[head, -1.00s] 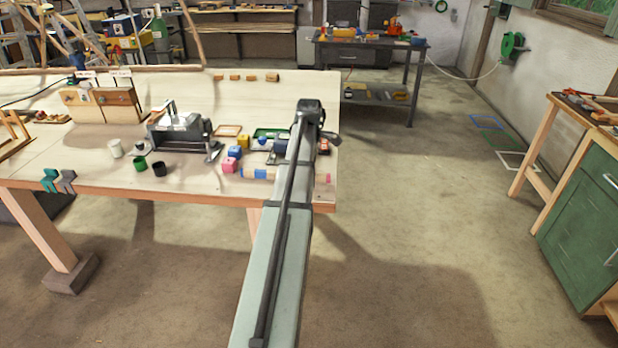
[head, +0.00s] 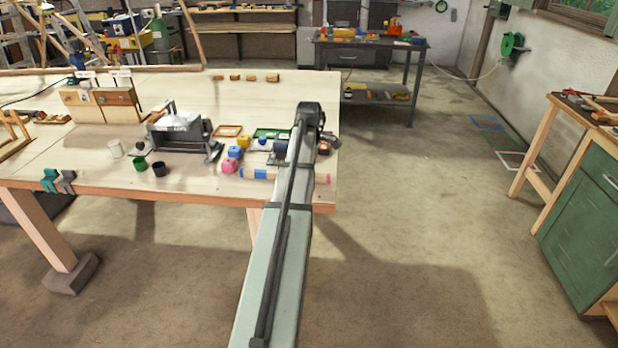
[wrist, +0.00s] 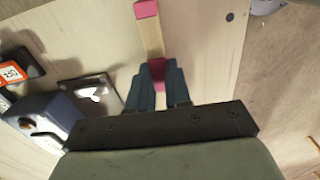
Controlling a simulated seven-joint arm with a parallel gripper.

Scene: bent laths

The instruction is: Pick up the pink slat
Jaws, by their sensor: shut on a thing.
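The pink slat (wrist: 151,38) is a narrow strip of pale wood with pink bands, seen in the wrist view running from the top edge down between my fingers. One pink band is at its far end; another is between the fingertips. My gripper (wrist: 158,67) is shut on the slat at that nearer band, with a dark finger on each side. The part of the slat below the fingertips is hidden by the gripper. In the head view my arm covers most of the grip. A small pink patch (head: 323,179) shows right of the arm; I cannot tell whether it belongs to this slat.
A blue-banded strip (head: 258,174) lies near the bench's front edge, left of my arm. Pink, yellow and blue blocks (head: 233,157) and a grey machine (head: 178,133) stand farther left. The bench (head: 110,195) ends just right of my arm.

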